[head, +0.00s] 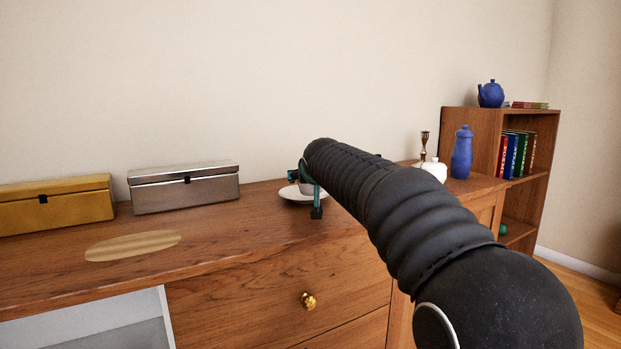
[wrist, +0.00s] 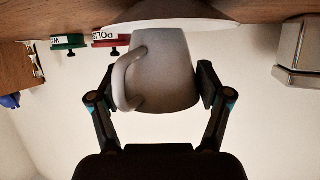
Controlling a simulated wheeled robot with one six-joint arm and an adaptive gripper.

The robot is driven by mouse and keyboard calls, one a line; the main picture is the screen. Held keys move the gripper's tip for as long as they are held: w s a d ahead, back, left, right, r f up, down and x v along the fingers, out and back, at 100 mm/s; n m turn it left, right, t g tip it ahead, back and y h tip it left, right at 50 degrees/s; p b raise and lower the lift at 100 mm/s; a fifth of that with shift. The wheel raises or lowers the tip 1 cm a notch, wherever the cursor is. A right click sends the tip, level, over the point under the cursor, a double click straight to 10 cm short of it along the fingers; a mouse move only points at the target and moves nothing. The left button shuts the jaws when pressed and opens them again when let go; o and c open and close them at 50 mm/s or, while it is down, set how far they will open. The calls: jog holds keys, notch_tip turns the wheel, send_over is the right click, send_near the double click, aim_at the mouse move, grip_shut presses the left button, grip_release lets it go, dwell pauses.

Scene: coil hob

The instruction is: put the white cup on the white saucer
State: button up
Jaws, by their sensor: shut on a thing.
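The white cup (wrist: 165,75) is between the two fingers of my gripper (wrist: 158,92) in the wrist view, which shows the scene upside down. My gripper is shut on the cup's sides; its handle is on the left in that view. The cup is upright, with its base at the white saucer (wrist: 170,17). I cannot tell whether it touches the saucer or hangs just above it. In the head view the saucer (head: 290,196) lies on the wooden counter, and my arm hides most of the cup and gripper (head: 307,198).
A silver box (head: 185,188) and a gold box (head: 55,203) stand left of the saucer. A blue jar (head: 461,152) and a small white pot (head: 434,169) stand to the right. Green (wrist: 68,42) and red (wrist: 110,41) labelled items show in the wrist view.

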jog(key=shift+f, duration=0.3)
jog(key=o, duration=1.6)
jog(key=shift+r, duration=0.15)
jog(key=shift+r, duration=0.25)
jog(key=v, duration=1.2)
jog(key=s+d+f+m+g+h, duration=0.1)
jog(key=s+d+f+g+h, duration=0.15)
jog(key=s+d+f, duration=0.9)
jog(key=s+d+f+g, duration=0.2)
jog(key=s+f, duration=0.6)
jog(key=s, duration=0.4)
jog(key=s+d+f+m+g, duration=0.1)
jog(key=s+d+f+g, duration=0.2)
jog(key=s+f, duration=0.6)
jog(key=s+d, duration=0.2)
jog(key=s, duration=0.2)
jog(key=shift+d+f, duration=0.15)
jog(key=shift+d, duration=0.2)
